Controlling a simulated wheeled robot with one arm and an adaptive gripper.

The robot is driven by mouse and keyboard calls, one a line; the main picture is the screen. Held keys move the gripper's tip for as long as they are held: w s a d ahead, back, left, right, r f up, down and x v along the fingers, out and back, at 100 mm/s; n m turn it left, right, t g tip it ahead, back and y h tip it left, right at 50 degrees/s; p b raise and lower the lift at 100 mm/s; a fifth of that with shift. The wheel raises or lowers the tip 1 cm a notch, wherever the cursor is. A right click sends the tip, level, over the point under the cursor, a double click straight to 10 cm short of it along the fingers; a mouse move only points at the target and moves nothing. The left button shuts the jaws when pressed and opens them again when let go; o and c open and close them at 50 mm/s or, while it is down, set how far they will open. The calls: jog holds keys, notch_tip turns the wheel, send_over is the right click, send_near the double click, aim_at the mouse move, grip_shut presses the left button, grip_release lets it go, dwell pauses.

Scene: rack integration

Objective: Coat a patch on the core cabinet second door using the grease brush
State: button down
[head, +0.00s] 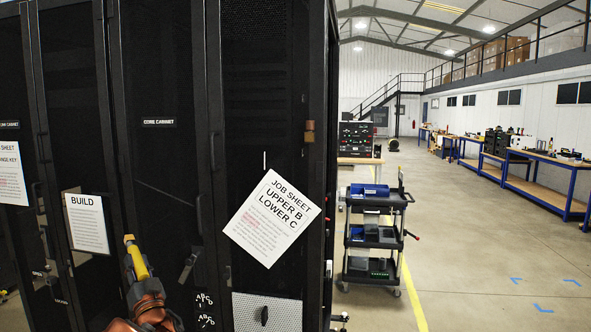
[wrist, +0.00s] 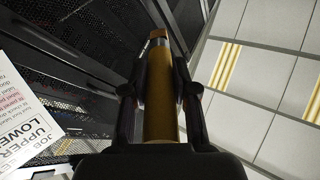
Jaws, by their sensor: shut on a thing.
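My gripper (head: 137,264) is low in front of the cabinet in the head view. It is shut on the grease brush (head: 140,262), whose yellow handle tilts upward with an orange-brown end. Bristles are not clear. Contact with the cabinet cannot be told.
A tilted job sheet (head: 272,218) hangs on the mesh door to the right; it also shows in the wrist view (wrist: 25,118). A BUILD sheet (head: 87,224) is at left. A black cart (head: 372,238) stands right of the cabinets. Open floor (head: 480,270) lies beyond.

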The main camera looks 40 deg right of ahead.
jog(key=s+d+r+m+g+h+b, duration=0.1)
jog(key=s+d+r+m+h, duration=0.2)
jog(key=d, duration=0.4)
jog(key=s+d+r+m+g+h+b, duration=0.1)
jog(key=s+d+r+m+h, duration=0.15)
jog(key=d+r+h, duration=0.35)
jog(key=s+d+r+m+g+h+b, duration=0.1)
jog(key=d+r+m+h+b, duration=0.2)
jog(key=d, duration=0.5)
jog(key=s+d+r+m+g+h+b, duration=0.2)
jog(key=s+d+r+m+g+h, duration=0.65)
jog(key=s+d+r, duration=0.4)
jog(key=w+d+f+p, duration=0.1)
jog(key=w+d+p, duration=0.1)
jog(key=d+p, duration=0.2)
jog(key=shift+d+t+y+p, duration=0.3)
jog(key=shift+d+t+y, duration=0.05)
jog(key=shift+d, duration=0.75)
jog(key=shift+w+d, duration=0.4)
jog(key=shift+s+d+f+b, duration=0.1)
jog(key=shift+s+d+b, duration=0.45)
jog(key=shift+s+b, duration=0.4)
jog(key=shift+s+d+b, duration=0.55)
jog(key=shift+s+b, duration=0.2)
jog(key=shift+b, duration=0.3)
